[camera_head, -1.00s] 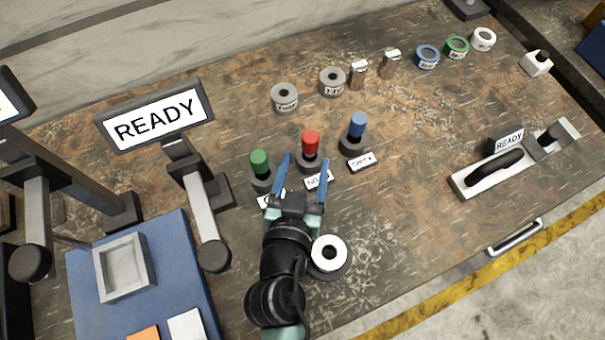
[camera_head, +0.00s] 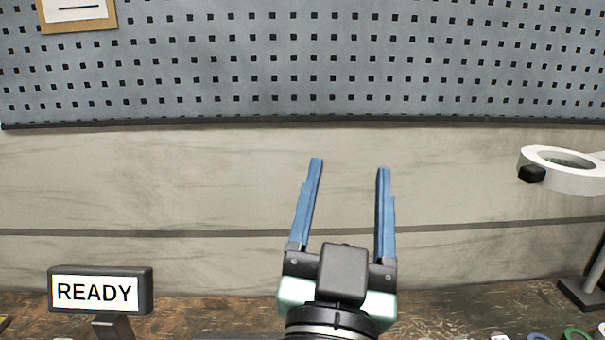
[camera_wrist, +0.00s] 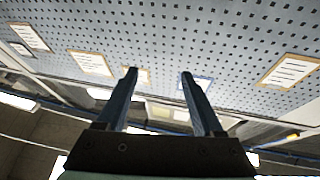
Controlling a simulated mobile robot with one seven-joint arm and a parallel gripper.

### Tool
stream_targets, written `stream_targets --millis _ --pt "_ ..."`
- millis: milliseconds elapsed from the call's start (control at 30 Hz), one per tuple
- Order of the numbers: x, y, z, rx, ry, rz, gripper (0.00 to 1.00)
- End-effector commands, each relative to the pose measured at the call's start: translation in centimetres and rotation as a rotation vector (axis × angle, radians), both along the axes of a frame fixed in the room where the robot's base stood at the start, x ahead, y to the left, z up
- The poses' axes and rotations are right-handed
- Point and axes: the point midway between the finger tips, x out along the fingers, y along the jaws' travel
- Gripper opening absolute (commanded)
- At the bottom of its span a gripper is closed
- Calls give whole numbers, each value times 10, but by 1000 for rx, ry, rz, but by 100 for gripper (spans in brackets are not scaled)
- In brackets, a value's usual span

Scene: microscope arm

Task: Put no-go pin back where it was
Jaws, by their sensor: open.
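My gripper (camera_head: 347,165) is raised in front of the wall in the head view. Its two blue fingers stand apart with nothing between them. In the wrist view my gripper (camera_wrist: 159,75) is also open and empty, with the pegboard behind it. The no-go pin is not in view now; the colored pins and their holders lie below the frame or are hidden.
A pegboard (camera_head: 300,60) spans the wall. A READY display (camera_head: 98,291) stands at the lower left on the bench (camera_head: 215,310). A white ring lamp or magnifier (camera_head: 565,170) juts in at the right. The tops of several rings show at the lower right.

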Motion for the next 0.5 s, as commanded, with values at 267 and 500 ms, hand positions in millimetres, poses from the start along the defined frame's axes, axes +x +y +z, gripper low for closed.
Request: stream_targets --millis 267,500 --pt "-61 38 145 -112 -336 120 69" --pt "-74 44 163 -133 -384 134 69"
